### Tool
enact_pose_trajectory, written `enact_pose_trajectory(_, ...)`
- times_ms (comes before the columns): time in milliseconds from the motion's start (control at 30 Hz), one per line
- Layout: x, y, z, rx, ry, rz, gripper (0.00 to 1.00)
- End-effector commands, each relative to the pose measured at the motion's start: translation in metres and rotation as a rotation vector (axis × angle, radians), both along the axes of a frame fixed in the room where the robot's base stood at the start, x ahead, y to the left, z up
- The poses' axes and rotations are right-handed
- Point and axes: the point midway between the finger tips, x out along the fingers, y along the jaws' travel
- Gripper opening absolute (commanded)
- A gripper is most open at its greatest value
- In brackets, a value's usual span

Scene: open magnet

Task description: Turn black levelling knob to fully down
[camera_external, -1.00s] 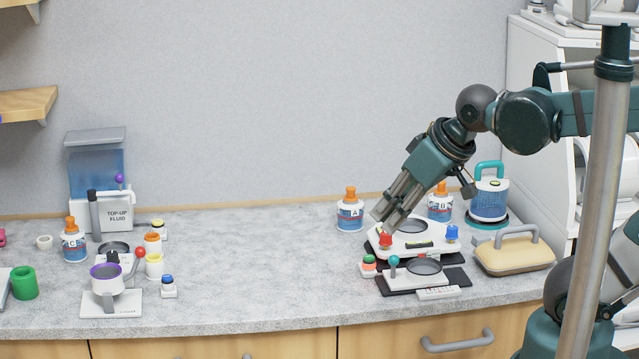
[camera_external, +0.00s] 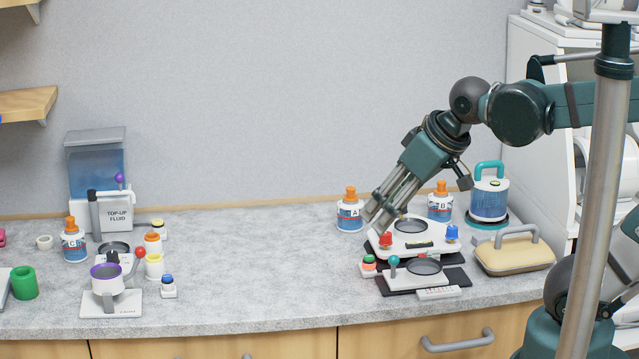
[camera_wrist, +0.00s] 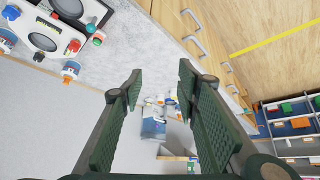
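A white levelling platform (camera_external: 425,247) with a round dark opening stands on a black base at the right of the counter. A red knob (camera_external: 386,240) is at its front left and a blue knob (camera_external: 452,234) at its right. My gripper (camera_external: 377,219) points down and left above the platform's back left corner, hiding part of it. In the wrist view my gripper (camera_wrist: 160,68) has its two fingers well apart with nothing between them. The red knob (camera_wrist: 74,46) shows there at upper left.
Bottle A (camera_external: 350,212) stands just behind my fingers, and bottle B (camera_external: 440,203) is behind the platform. A second low device with a teal ball lever (camera_external: 394,261) is in front. A beige handled block (camera_external: 514,254) is at right. The counter's middle is clear.

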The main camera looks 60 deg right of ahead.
Motion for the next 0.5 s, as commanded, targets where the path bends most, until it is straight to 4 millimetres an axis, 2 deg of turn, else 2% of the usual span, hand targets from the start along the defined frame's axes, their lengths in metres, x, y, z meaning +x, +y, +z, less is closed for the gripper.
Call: enact_pose_trajectory(500, 0.058, -0.051, 0.027, -0.111, 0.107, 0.089, 0.32)
